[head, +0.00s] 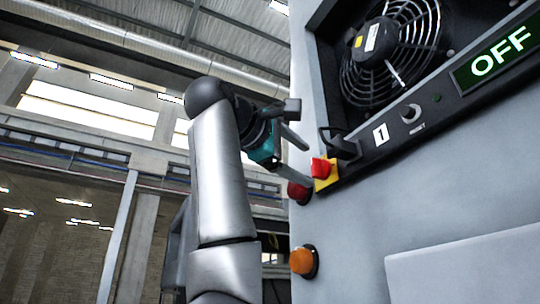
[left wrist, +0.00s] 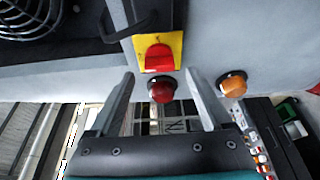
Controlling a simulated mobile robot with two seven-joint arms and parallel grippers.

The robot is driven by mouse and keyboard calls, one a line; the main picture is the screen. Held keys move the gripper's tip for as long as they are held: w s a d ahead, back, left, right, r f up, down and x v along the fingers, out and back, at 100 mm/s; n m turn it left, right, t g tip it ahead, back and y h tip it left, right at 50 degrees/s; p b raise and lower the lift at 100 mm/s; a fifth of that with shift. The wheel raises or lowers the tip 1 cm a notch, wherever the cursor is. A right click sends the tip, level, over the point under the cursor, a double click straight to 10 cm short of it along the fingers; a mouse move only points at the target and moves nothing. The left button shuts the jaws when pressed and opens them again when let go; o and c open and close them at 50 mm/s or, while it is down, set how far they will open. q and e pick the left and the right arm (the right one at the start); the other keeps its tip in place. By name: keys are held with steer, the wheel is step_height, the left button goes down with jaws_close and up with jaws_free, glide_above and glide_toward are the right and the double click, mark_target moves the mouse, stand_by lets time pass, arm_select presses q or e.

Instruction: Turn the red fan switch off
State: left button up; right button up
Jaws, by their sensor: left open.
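The red fan switch (head: 320,168) is a red knob on a yellow plate (head: 325,184) at the lower left corner of the dark fan panel. It also shows in the left wrist view (left wrist: 158,58), on its yellow plate (left wrist: 175,42), just beyond my fingertips. My left gripper (head: 308,166) is open and empty, its fingers pointing at the panel close to the switch. In the left wrist view my left gripper (left wrist: 158,74) has its fingertips spread either side of the switch's line, apparently not touching it. A green display (head: 500,55) reads OFF. My right gripper is out of view.
A caged fan (head: 390,50) sits above the panel strip. A black cable handle or loop (head: 340,145) is beside the switch. A red lamp (head: 299,192) and an orange lamp (head: 304,262) stick out below. Open hall lies left.

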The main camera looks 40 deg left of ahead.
arm_select(q)
steer(key=s+b, duration=0.4)
steer(key=s, duration=0.8)
steer(key=shift+s, duration=0.35)
